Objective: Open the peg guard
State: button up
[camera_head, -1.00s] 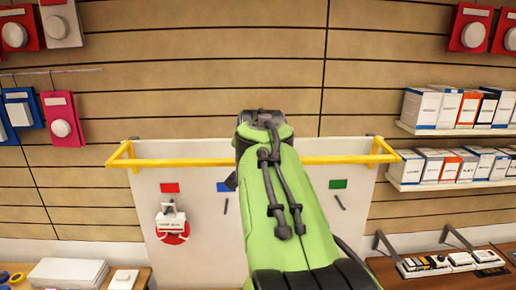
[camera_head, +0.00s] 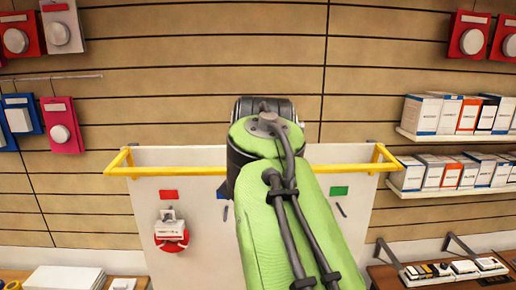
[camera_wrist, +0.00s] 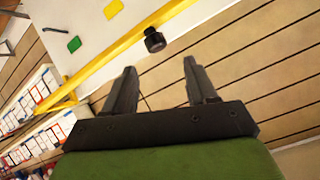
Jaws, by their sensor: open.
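The peg guard appears as a yellow bar (camera_head: 345,168) across the upper part of a white board (camera_head: 200,240), with bent ends at both sides. My green arm covers its middle in the head view. In the wrist view the yellow bar (camera_wrist: 112,55) runs diagonally, with a black round knob (camera_wrist: 154,40) on or beside it. My gripper (camera_wrist: 160,68) is open and empty. Its fingertips point toward the bar and knob, apart from both in the picture. The head view does not show the fingers.
A red and white device (camera_head: 171,232) hangs at the board's left below a red tag (camera_head: 169,195). A green tag (camera_head: 339,191) is at the right. Shelves of boxes (camera_head: 450,115) stand right. A wooden counter (camera_head: 420,282) holds small items.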

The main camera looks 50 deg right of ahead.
jog(key=v, duration=0.8)
jog(key=shift+s+a, duration=0.15)
jog(key=shift+a, duration=0.05)
jog(key=shift+r, duration=0.1)
jog(key=w+a+f+n+y+b, duration=0.15)
jog(key=a+f+n, duration=0.3)
jog(key=f, duration=0.45)
jog(key=a+f+n+y+b, duration=0.3)
jog(key=a+f, duration=0.3)
jog(key=f, duration=0.3)
jog(key=s+a+f+n+g+y+b, duration=0.1)
jog(key=s+a+f+n+y, duration=0.1)
jog(key=a+f, duration=0.3)
jog(key=s+a+f+n+g+y+b, duration=0.1)
jog(key=s+a+f+n, duration=0.3)
jog(key=f, duration=1)
jog(key=shift+s+a+n+y+b, duration=0.4)
jog(key=shift+a+y+b, duration=0.2)
jog(key=shift+a+y, duration=0.35)
